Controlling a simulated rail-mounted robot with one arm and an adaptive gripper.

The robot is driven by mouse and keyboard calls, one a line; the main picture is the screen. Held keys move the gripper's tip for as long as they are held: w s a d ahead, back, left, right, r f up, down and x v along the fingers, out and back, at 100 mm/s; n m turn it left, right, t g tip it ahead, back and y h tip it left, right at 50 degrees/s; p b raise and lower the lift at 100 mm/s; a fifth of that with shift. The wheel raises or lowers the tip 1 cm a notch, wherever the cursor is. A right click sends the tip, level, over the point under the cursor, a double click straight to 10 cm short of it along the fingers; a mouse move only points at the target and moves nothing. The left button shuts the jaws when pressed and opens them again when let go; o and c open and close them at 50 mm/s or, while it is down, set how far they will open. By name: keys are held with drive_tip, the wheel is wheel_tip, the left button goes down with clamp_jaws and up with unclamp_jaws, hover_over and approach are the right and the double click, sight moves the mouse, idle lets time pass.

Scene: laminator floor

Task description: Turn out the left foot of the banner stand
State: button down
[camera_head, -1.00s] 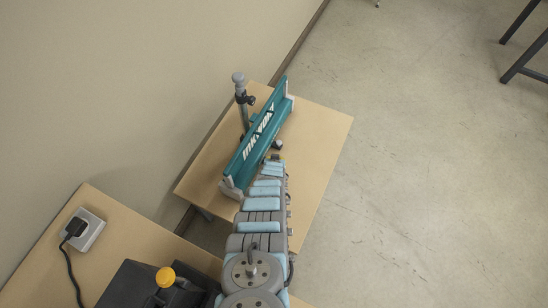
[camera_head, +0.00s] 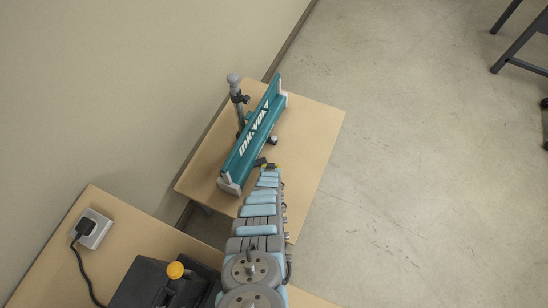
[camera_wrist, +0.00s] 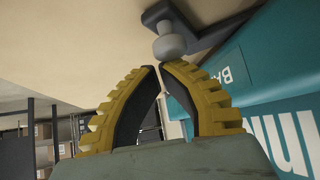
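The banner stand (camera_head: 252,135) is a long teal case with white lettering and pale end caps, lying along the small wooden table. A dark foot with a round end (camera_head: 273,140) sticks out from its right side in the head view. In the wrist view a dark foot bar (camera_wrist: 205,18) with a grey round knob (camera_wrist: 169,44) lies beside the teal case (camera_wrist: 285,75), just beyond my fingertips. I cannot tell whether this is the same foot. My gripper (camera_wrist: 158,67) has yellow ribbed fingers with tips nearly together and nothing held. It also shows in the head view (camera_head: 268,164), partly hidden.
A grey upright post (camera_head: 237,95) stands behind the case, near the wall. The small table (camera_head: 315,130) has bare room to the right of the stand. A nearer table (camera_head: 60,255) holds a socket box (camera_head: 95,230) and a dark device with a yellow knob (camera_head: 175,270).

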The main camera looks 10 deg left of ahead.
drive_tip(key=s+p, duration=0.1)
drive_tip(key=s, duration=0.1)
drive_tip(key=s+a, duration=0.1)
drive_tip(key=s+a+p, duration=0.1)
drive_tip(key=s, duration=0.1)
drive_tip(key=shift+s+p, duration=0.3)
drive_tip(key=shift+s, duration=0.05)
drive_tip(key=shift+s+a, duration=0.45)
drive_tip(key=shift+s, duration=0.4)
drive_tip(key=shift+s+a, duration=0.2)
drive_tip(key=shift+a, duration=0.1)
drive_tip(key=shift+s+a, duration=0.1)
drive_tip(key=shift+a, duration=0.05)
drive_tip(key=shift+p, duration=0.3)
drive_tip(key=s+a+r+p, duration=0.3)
drive_tip(key=a+r+p, duration=0.1)
drive_tip(key=a+r, duration=0.2)
drive_tip(key=shift+r, duration=0.75)
